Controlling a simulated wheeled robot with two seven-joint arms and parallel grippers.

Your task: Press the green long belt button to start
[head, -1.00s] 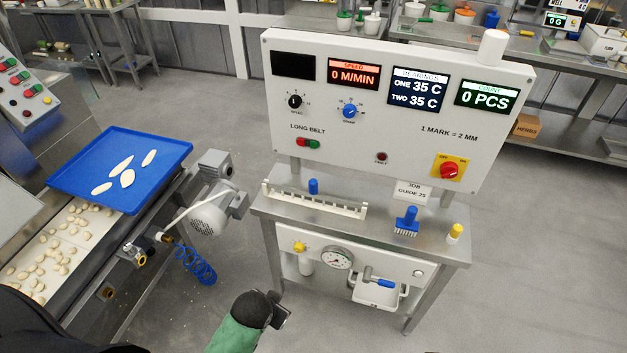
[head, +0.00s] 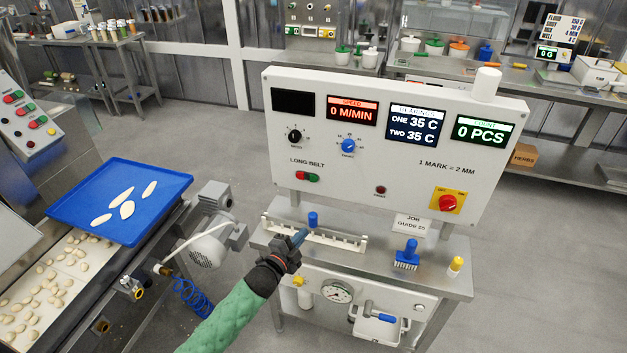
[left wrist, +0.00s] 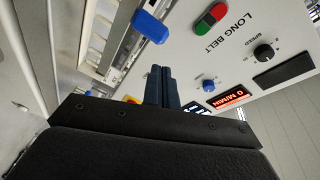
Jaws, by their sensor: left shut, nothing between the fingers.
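The green long belt button (head: 314,177) sits beside a red one under the "LONG BELT" label on the white control panel (head: 350,185). In the left wrist view the green button (left wrist: 216,11) and its red neighbour show at the top, beyond the fingers. My left gripper (head: 301,236) is shut and empty, in front of the stand's shelf, below the button and apart from it. In the left wrist view its closed blue fingers (left wrist: 161,88) point up toward the panel. My right gripper is not in view.
A white toothed rack (head: 345,241) and a blue-handled knob (head: 313,219) stand on the shelf near my left gripper. A blue brush (head: 407,252) is further right. A blue tray (head: 150,185) with dough pieces and a motor (head: 212,245) are on the left.

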